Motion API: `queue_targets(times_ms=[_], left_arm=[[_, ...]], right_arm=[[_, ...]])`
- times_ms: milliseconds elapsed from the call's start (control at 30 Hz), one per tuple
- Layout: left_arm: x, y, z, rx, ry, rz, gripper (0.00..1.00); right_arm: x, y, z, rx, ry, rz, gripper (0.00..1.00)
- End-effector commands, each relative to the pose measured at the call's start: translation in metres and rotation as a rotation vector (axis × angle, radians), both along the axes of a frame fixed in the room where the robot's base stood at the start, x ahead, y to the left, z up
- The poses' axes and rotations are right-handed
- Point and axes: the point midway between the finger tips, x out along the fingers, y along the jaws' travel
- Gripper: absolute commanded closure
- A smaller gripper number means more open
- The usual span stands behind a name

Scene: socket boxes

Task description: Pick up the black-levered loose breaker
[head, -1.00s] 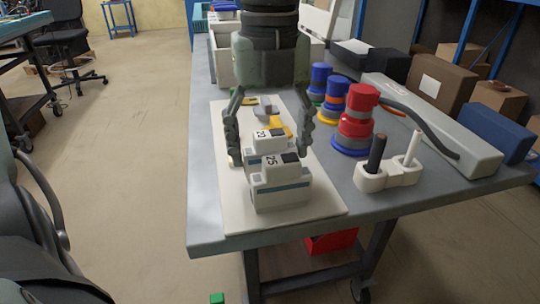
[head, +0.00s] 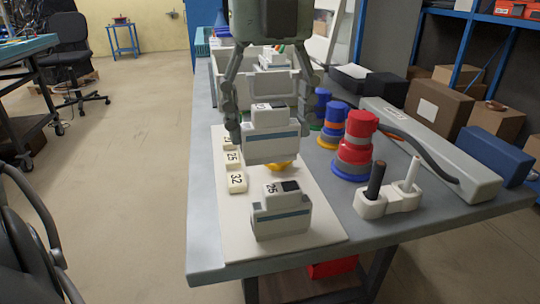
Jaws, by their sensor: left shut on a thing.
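A white breaker (head: 270,143) with a blue-grey stripe hangs between the fingers of my left gripper (head: 269,122), which is shut on it above the white board. Its label is partly hidden and its lever does not show clearly. A second white breaker (head: 281,219) stands upright on the front of the board, apart from the held one. It has a label reading 25 and a black lever on top. My right gripper is not in view.
Number tags (head: 236,182) lie along the left of the white board (head: 318,228). Stacked coloured rings (head: 354,150) and a white holder (head: 371,206) with two upright rods stand to the right. A white bin (head: 223,84) is behind.

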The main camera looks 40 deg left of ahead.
Motion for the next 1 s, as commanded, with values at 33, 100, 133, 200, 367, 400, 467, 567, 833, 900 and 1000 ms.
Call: queue_targets(times_ms=[33,100,133,200,367,400,467,567,833,900,1000], left_arm=[[0.002,0.000,0.023,0.002,-0.010,0.003,0.63],[0.001,0.000,0.048,0.002,-0.008,0.003,0.63],[0.001,0.000,0.059,0.003,-0.009,0.003,0.63],[0.001,0.000,0.083,0.001,-0.008,0.003,0.63],[0.001,0.000,0.132,0.002,-0.004,0.001,0.63],[0.001,-0.001,0.143,0.001,-0.005,0.001,0.63],[0.000,-0.001,0.157,0.000,-0.004,0.001,0.63],[0.000,-0.001,0.175,-0.001,-0.002,0.000,0.63],[0.000,0.000,0.198,0.000,0.001,-0.002,0.63],[0.000,0.000,0.199,0.000,0.001,-0.003,0.63],[0.000,0.000,0.199,0.000,0.001,-0.003,0.63]], right_arm=[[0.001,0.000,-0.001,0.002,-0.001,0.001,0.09],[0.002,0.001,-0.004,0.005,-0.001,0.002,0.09],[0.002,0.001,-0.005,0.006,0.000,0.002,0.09],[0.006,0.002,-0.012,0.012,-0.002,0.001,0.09],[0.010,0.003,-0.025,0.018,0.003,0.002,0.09],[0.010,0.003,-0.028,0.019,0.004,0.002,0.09],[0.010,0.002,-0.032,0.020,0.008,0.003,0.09],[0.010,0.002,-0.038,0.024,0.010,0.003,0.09],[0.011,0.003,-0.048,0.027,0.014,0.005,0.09],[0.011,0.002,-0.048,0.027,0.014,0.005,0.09],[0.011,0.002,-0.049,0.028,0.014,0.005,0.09]])
